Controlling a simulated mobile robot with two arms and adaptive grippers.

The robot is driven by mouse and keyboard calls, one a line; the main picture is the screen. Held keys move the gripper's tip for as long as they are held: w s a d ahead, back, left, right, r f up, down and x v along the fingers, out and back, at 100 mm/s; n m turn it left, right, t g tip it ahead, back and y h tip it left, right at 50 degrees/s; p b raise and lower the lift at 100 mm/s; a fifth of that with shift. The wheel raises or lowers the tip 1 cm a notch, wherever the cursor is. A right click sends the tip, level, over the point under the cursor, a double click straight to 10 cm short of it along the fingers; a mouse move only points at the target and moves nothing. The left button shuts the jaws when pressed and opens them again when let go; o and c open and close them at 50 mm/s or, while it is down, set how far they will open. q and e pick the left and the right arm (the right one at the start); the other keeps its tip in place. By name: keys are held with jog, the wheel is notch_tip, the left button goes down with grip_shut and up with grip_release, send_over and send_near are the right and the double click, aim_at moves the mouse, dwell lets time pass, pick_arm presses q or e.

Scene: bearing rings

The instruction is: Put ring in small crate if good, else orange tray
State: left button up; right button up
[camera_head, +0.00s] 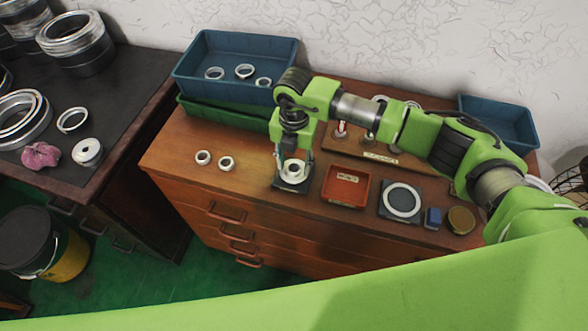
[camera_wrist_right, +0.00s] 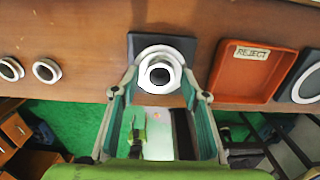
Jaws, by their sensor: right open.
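A light metal ring (camera_head: 294,170) sits on a dark square pad (camera_head: 290,186) near the front of the wooden cabinet. It also shows in the right wrist view (camera_wrist_right: 159,58). My right gripper (camera_head: 293,165) points down over this ring, open, with its fingers (camera_wrist_right: 158,85) on either side of it in the wrist view. I cannot tell whether they touch it. The orange tray (camera_head: 345,199), labelled REJECT in the wrist view (camera_wrist_right: 250,80), lies just right of the pad. A small blue crate (camera_head: 510,137) stands at the back right. My left gripper is out of view.
Two loose rings (camera_head: 226,163) lie left of the pad. A large blue crate (camera_head: 190,84) with rings rests at the back left, above a green one (camera_head: 200,111). A disc on a dark plate (camera_head: 402,200), a small blue block (camera_head: 432,218) and a round tin (camera_head: 461,220) are right.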

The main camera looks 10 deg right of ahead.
jog(key=c, duration=1.1)
jog(key=shift+r, duration=0.15)
jog(key=shift+r+p, duration=1.6)
jog(key=shift+r, duration=0.75)
